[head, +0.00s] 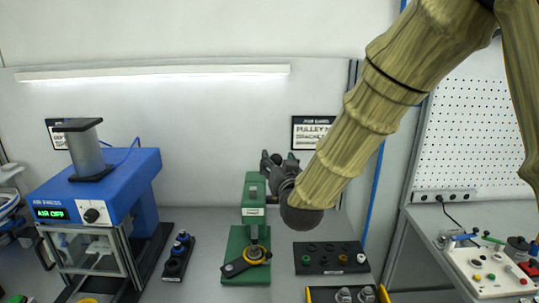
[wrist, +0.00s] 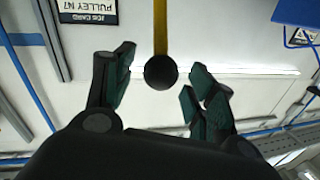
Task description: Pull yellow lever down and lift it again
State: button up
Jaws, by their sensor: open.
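The yellow lever (wrist: 160,30) shows in the wrist view as a thin yellow rod coming from the top edge. It ends in a round black knob (wrist: 160,73). My gripper (wrist: 164,68) is open, with one finger left of the knob and the other right of it, and a gap shows on both sides. In the head view my gripper (head: 272,161) is beside the top of the green press (head: 251,212), in front of the back wall. I cannot make out the lever there; my arm and gripper may hide it.
A blue air press (head: 120,178) stands at left. A black tray (head: 331,258) with round parts lies right of the green press, and a yellow-edged tray (head: 318,294) lies in front. A control panel (head: 488,271) is at far right.

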jog(key=shift+w+a+p, duration=0.25)
jog(key=shift+w+p, duration=0.05)
jog(key=shift+w, duration=0.85)
